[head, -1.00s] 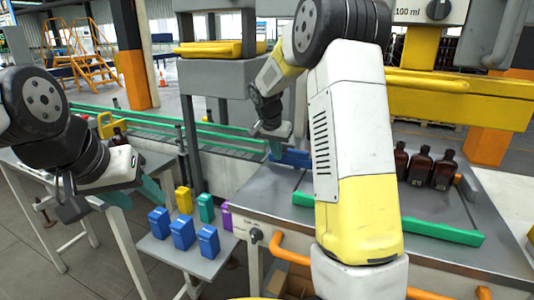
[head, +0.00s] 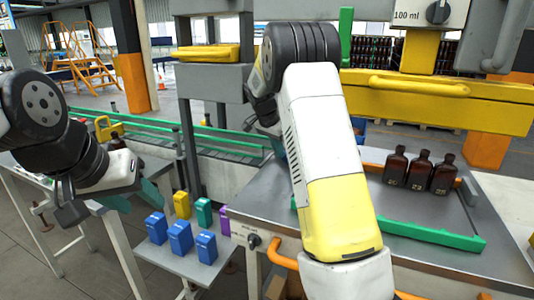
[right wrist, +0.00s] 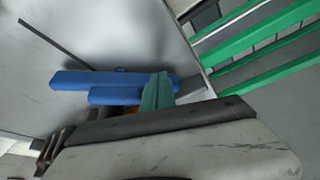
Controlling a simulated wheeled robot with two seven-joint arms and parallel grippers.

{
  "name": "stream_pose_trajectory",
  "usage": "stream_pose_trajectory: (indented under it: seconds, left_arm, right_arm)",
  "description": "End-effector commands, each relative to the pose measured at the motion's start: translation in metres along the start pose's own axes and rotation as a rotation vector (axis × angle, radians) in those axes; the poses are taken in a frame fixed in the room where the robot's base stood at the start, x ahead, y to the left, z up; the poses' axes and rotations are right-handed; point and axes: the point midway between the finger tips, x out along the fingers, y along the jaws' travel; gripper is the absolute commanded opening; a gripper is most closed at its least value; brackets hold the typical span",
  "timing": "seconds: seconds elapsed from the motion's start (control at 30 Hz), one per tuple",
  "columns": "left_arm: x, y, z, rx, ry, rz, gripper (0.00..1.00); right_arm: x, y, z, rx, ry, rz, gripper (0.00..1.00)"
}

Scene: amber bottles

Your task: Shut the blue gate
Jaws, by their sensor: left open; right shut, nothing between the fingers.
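The blue gate (right wrist: 115,80) shows in the right wrist view as two blue bars above a grey metal surface. In the head view, my right arm covers most of it; a small blue part (head: 281,148) shows left of the forearm. My right gripper (right wrist: 158,92) is shut and empty, its teal fingers at the right part of the blue bars; I cannot tell whether they touch. Its fingertips are hidden in the head view. My left gripper (head: 135,196) is open and empty at the left, beside the small shelf with boxes.
Several amber bottles (head: 420,172) stand on the grey metal table (head: 410,205) behind a green rail (head: 435,236). Blue, yellow, green and purple boxes (head: 180,235) stand on a low shelf. A yellow beam (head: 450,98) crosses above the table. An upright green bar (head: 346,38) stands behind my right arm.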

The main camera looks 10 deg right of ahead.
Motion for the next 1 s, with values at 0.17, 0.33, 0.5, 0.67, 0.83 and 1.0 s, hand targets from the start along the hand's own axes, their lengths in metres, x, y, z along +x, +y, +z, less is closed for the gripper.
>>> stream_pose_trajectory:
  seconds: [0.17,0.33,0.5,0.67,0.83,1.0]
  left_arm:
    - [0.000,0.000,0.000,0.000,0.000,0.000,0.49]
    - [0.000,0.000,0.000,0.000,0.000,0.000,0.49]
    - [0.000,0.000,0.000,0.000,0.000,0.000,0.49]
    - [0.000,0.000,0.000,0.000,0.000,0.000,0.49]
    - [0.000,0.000,0.000,0.000,0.000,0.000,0.49]
    - [0.000,0.000,0.000,0.000,0.000,0.000,0.49]
  right_arm:
    - [0.005,-0.002,-0.011,0.100,0.003,0.040,0.00]
    - [0.009,0.001,-0.022,0.127,0.001,0.051,0.00]
    - [0.013,0.003,-0.032,0.256,0.001,0.101,0.00]
    - [0.016,0.007,-0.040,0.265,0.001,0.105,0.00]
    - [0.019,0.011,-0.046,0.370,0.002,0.149,0.00]
    - [0.020,0.014,-0.050,0.373,0.000,0.149,0.00]
